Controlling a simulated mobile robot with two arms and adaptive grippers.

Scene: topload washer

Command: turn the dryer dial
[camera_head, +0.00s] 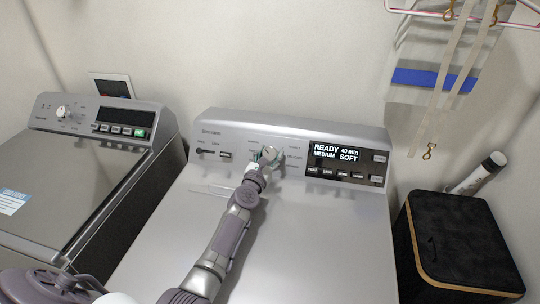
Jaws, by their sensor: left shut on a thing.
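The dryer (290,230) stands in the middle, with a grey control panel along its back edge. Its round silver dial (269,153) sits on the panel, left of the lit display (336,158), which reads "READY 40 min MEDIUM SOFT". My left gripper (266,158) is at the dial with its fingers closed around it. The fingers cover part of the dial, so its pointer direction cannot be told. My right gripper is not in view.
A washer (70,190) with its own white knob (62,112) stands at the left. A black box (460,240) with a wooden rim stands right of the dryer. Straps (450,80) hang on the wall at the upper right. The dryer's top is clear.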

